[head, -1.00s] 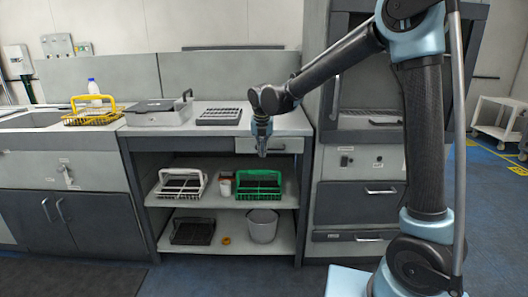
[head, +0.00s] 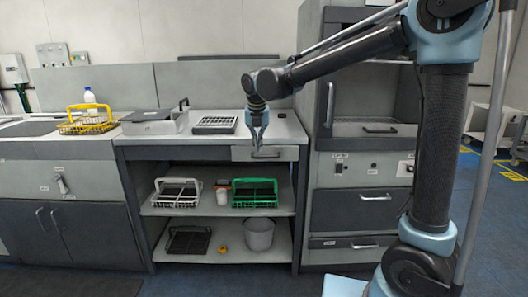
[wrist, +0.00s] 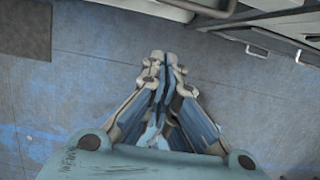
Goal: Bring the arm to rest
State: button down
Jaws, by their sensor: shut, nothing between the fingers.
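My gripper (head: 258,146) hangs fingers down in front of the counter's drawer in the head view. It is shut and empty. The wrist view shows its two fingers (wrist: 162,62) together over the blue floor (wrist: 90,70). My arm reaches out to the left from its upright column, with the forearm sloping down to the wrist. Nothing touches the gripper.
The counter (head: 185,142) holds a grey lidded box (head: 153,122), a dark rack (head: 214,124) and a yellow basket (head: 86,121). Shelves below hold a white basket (head: 176,194), a green basket (head: 254,193) and a bucket (head: 259,235). A tall cabinet (head: 350,168) stands right.

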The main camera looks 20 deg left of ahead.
jog(key=s+d+f+m, duration=0.2)
jog(key=d+m, duration=1.7)
jog(key=d, duration=1.4)
jog(key=s+d+f+m, duration=1.3)
jog(key=s+d+m, duration=0.3)
jog(key=m, duration=0.4)
jog(key=shift+d+h, duration=0.4)
jog(key=shift+d, duration=0.25)
